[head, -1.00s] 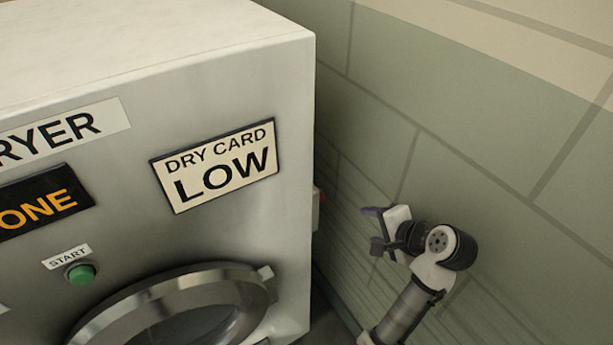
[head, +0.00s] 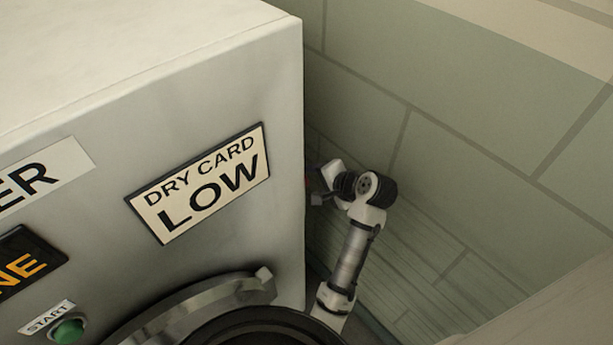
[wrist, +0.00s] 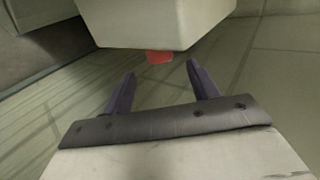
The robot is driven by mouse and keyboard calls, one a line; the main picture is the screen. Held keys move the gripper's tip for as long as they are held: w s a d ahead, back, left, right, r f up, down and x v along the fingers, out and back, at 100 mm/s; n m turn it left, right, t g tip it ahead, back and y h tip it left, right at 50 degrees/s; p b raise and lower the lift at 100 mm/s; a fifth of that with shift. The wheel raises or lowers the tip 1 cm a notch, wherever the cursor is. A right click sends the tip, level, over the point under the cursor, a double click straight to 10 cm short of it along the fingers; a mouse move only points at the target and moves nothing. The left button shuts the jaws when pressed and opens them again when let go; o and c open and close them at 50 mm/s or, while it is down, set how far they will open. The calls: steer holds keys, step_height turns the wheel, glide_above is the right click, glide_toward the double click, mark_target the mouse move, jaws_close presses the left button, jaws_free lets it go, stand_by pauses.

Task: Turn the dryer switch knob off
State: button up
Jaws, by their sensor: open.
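The dryer is a large pale metal box (head: 230,100) filling the left of the head view. A red knob (wrist: 160,57) sticks out from a pale box-like housing (wrist: 160,22) at the top of the wrist view. My gripper (wrist: 160,70) is open, with its two dark purple fingers spread to the left and right of the knob's line. The knob lies just beyond the fingertips, centred between them, and no contact shows. In the head view my gripper (head: 314,185) is close beside the dryer's right side.
The dryer front carries a DRY CARD LOW sign (head: 200,185), a green START button (head: 68,330) and a round door rim (head: 190,305). A green tiled wall (head: 470,130) stands to the right, leaving a narrow gap where my arm is.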

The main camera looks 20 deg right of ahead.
mark_target(308, 180)
steer(key=p+x, duration=0.1)
steer(key=x, duration=0.4)
steer(key=shift+w+a+f, duration=0.15)
steer(key=shift+w+f, duration=0.05)
steer(key=shift+w, duration=0.1)
steer(key=c, duration=1)
